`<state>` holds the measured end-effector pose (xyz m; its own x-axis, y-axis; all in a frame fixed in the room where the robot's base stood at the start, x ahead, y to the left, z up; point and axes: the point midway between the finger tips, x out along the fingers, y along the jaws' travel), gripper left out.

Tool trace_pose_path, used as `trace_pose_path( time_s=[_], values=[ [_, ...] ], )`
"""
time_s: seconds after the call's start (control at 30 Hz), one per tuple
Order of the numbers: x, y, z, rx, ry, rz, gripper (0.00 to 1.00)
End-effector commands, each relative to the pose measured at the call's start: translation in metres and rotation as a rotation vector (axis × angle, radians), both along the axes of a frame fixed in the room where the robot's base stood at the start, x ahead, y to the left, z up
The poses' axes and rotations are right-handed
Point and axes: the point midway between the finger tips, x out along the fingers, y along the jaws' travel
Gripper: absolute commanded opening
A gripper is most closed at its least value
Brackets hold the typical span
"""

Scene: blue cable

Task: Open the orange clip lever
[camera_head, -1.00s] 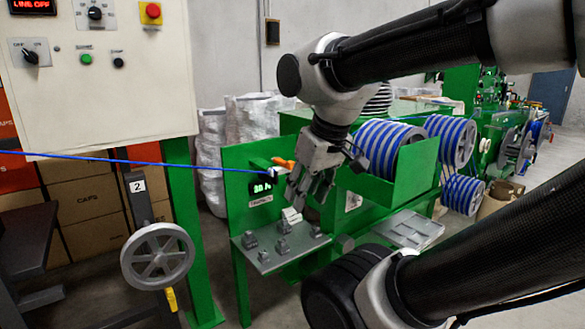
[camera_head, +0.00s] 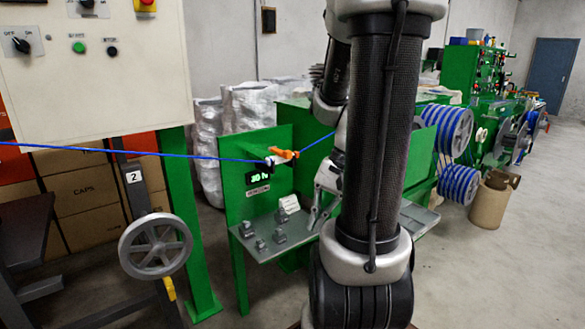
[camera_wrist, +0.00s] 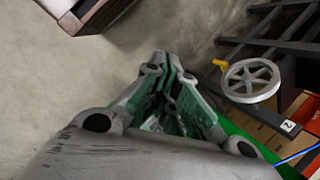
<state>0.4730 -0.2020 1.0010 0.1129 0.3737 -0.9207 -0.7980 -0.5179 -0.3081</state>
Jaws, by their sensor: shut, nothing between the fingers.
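The blue cable (camera_head: 150,155) runs through that spot, from the left edge to behind my arm on the right. My gripper (camera_head: 316,218) is below and right of the lever, apart from it, pointing down over the grey shelf. It is partly hidden by my arm. In the wrist view my gripper (camera_wrist: 163,62) shows its fingers brought together with nothing between them. The lever does not show in the wrist view.
A green panel (camera_head: 235,200) with a lit display stands behind a shelf (camera_head: 275,252) with small grey blocks and a white tag. A handwheel (camera_head: 155,246) stands at left, also in the wrist view (camera_wrist: 250,81). Blue-striped spools (camera_head: 450,130) sit at right.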

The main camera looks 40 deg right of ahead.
Motion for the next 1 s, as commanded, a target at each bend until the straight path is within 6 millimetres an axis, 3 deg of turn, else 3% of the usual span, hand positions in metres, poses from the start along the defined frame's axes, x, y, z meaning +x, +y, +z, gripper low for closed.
trace_pose_path(
  time_s=[0.17, 0.27, 0.47, 0.63, 0.8, 1.0],
  values=[
    [0.041, -0.008, -0.033, 0.284, 0.018, -0.448, 0.0],
    [0.074, -0.024, -0.049, 0.45, 0.006, -0.731, 0.0],
    [0.15, -0.089, -0.069, 0.778, -0.069, -1.296, 0.0],
    [0.205, -0.141, -0.058, 0.979, -0.174, -1.591, 0.0],
    [0.229, -0.174, -0.036, 1.106, -0.256, -1.74, 0.0],
    [0.233, -0.178, -0.033, 1.16, -0.247, -1.787, 0.0]
  ],
)
